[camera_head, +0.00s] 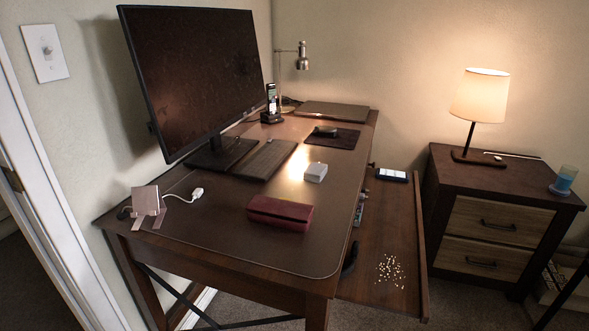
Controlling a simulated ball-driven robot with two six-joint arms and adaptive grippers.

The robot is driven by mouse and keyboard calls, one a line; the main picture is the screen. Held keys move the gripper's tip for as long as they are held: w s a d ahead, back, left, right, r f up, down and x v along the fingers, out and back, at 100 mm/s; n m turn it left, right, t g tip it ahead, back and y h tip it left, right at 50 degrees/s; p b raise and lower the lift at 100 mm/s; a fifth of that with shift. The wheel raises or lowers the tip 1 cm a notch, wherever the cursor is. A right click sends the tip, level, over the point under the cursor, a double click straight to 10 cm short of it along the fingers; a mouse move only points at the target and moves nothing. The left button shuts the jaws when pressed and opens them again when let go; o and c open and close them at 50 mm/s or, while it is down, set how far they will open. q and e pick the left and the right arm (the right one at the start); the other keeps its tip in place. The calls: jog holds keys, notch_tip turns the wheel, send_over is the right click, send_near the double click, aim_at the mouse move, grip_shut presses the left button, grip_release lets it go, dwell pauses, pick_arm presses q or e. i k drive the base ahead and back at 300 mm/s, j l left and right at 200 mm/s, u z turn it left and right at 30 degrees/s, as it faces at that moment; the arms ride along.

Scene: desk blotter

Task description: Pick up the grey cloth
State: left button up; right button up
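I cannot make out a grey cloth anywhere in the head view. Neither of my grippers shows in this view. The wooden desk (215,257) carries a dark, smooth desk blotter (225,215) with a rounded front corner. A dark red case (280,212) lies on the blotter near the desk's front right.
A large monitor (195,80), keyboard (265,160), dark mouse pad (333,139) and closed laptop (332,111) occupy the back. A pinkish stand (147,201) is at left. An open drawer (385,225) juts right, holding a phone (391,175) and scattered pale bits (390,271).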

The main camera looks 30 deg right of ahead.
aim_at(315, 172)
jog(key=z, duration=1.15)
jog(key=u, duration=0.3)
jog(key=i+l+u, duration=0.15)
jog(key=l+u, duration=0.15)
jog(key=i+l+u, duration=0.1)
jog(key=l+u, duration=0.2)
jog(key=l, duration=0.15)
jog(key=i+l+u, duration=0.1)
jog(key=l+u, duration=0.15)
jog(key=l, duration=0.15)
